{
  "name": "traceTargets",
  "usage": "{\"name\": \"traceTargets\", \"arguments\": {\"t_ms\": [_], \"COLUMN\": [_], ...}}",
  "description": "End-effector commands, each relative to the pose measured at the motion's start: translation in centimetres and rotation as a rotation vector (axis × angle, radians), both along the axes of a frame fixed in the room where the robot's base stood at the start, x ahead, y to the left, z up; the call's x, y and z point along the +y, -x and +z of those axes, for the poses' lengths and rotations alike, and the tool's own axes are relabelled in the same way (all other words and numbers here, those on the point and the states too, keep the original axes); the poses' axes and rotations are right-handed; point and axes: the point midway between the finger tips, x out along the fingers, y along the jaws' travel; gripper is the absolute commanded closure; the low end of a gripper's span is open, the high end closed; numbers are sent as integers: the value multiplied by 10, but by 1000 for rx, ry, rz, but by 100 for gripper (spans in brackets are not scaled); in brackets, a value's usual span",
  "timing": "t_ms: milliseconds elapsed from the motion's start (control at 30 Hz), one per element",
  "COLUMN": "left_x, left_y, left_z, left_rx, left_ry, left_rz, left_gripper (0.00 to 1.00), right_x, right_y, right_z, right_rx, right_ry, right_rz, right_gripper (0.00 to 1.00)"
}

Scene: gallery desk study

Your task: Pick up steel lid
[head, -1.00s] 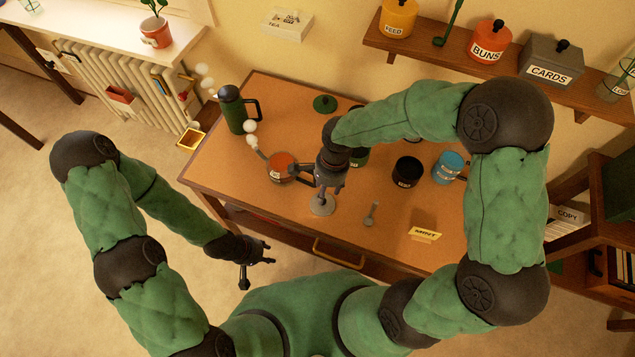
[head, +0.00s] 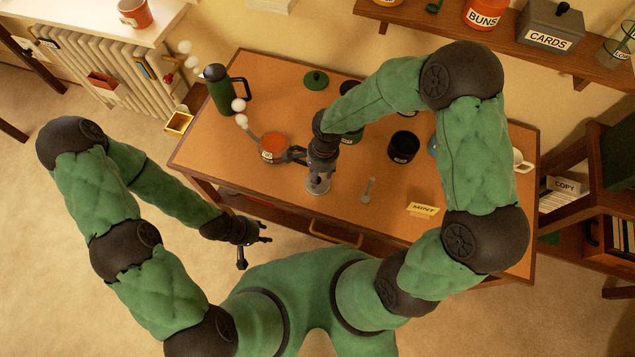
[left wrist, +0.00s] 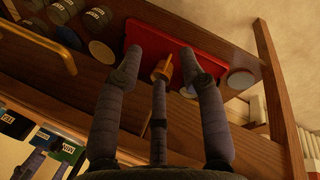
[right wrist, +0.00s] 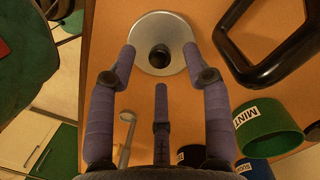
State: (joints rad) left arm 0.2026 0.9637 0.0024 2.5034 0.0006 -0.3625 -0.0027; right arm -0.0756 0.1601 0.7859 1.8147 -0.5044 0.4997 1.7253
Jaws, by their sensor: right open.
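The steel lid (head: 318,188) is a round grey disc lying on the desk near its front edge, partly hidden by my right gripper in the head view. In the right wrist view the lid (right wrist: 172,27) shows a black knob in its middle. My right gripper (head: 319,178) is open and points down over the lid; in the right wrist view its fingertips (right wrist: 159,54) are on either side of the knob. I cannot tell whether they touch it. My left gripper (head: 265,232) is open and empty, in front of the desk and below its top.
An orange pot (head: 273,148) with a dark handle stands just left of my right gripper. A small spoon-like tool (head: 368,190), a MINT card (head: 422,209) and a black jar (head: 403,147) are to the right. A green flask (head: 218,90) stands at the back left.

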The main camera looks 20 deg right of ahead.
Motion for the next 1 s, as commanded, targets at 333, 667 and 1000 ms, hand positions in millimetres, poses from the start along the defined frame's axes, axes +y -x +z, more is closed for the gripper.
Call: {"name": "traceTargets", "arguments": {"t_ms": [333,667,1000], "left_x": [0,0,0], "left_y": [0,0,0], "left_z": [-7,-6,-6], "left_rx": [0,0,0], "left_ry": [0,0,0], "left_rz": [0,0,0], "left_gripper": [60,60,60], "right_x": [2,3,3], "right_y": [1,1,1], "right_z": [-22,-22,-20], "right_rx": [-1,0,0], "right_ry": [0,0,0], "right_rz": [-1,0,0], "right_gripper": [50,100,100]}}
